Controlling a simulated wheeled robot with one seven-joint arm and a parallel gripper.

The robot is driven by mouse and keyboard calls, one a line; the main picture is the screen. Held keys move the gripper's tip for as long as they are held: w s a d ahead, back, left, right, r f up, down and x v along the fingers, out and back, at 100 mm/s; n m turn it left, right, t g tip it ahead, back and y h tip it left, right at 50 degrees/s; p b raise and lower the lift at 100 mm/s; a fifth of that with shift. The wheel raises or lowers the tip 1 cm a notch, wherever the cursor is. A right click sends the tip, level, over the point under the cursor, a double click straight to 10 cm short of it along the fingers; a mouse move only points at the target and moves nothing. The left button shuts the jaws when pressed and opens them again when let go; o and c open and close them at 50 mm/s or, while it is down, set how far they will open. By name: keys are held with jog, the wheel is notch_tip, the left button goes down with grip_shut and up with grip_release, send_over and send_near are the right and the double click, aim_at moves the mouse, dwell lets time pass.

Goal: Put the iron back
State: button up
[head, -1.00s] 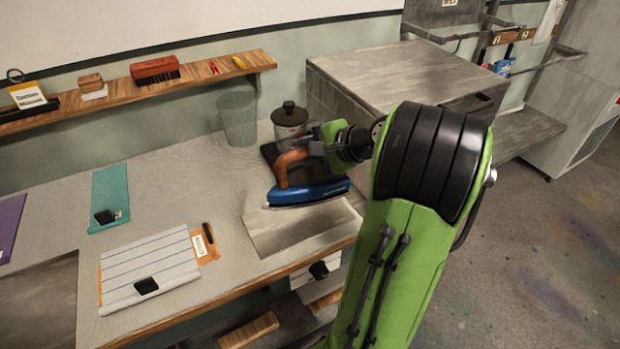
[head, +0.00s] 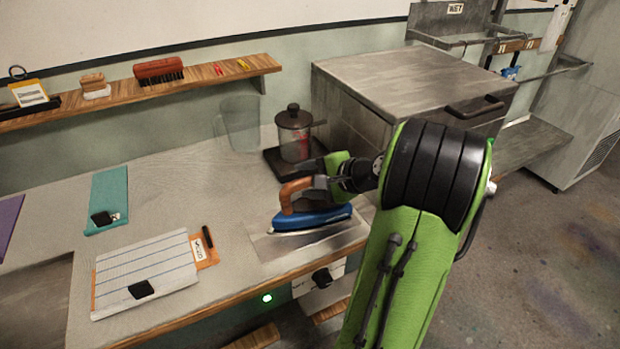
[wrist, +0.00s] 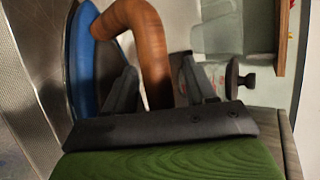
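The iron (head: 312,219) has a blue body and a brown handle, and it stands on a grey metal plate (head: 262,247) at the bench's front right. In the wrist view the iron's blue edge (wrist: 84,60) is at the left, and its curved brown handle (wrist: 152,45) runs between my fingers. My gripper (head: 304,178) is at the handle. In the wrist view my gripper (wrist: 160,88) has its fingers spread either side of the handle, with small gaps showing. The iron's far side is partly hidden by my arm.
A dark-lidded jar (head: 294,135) on a dark base and a clear container (head: 240,125) stand behind. A grey metal box (head: 400,80) is at the right. A green light (head: 267,297) glows under the bench edge.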

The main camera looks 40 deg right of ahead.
jog(key=shift+s+d+r, duration=0.1)
jog(key=shift+s+r, duration=0.1)
jog(key=shift+r, duration=0.1)
jog(key=p+v, duration=0.4)
jog(key=v, duration=0.7)
jog(key=w+a+n+g, duration=0.2)
jog(key=a+n, duration=0.3)
jog(key=a, duration=0.3)
jog(key=w+a+n+g, duration=0.2)
jog(key=a+n+g, duration=0.15)
jog(key=a, duration=0.55)
jog(key=s+a+n+h, duration=0.2)
jog(key=s+a+n, duration=0.7)
jog(key=s+n, duration=0.1)
jog(key=shift+s, duration=0.85)
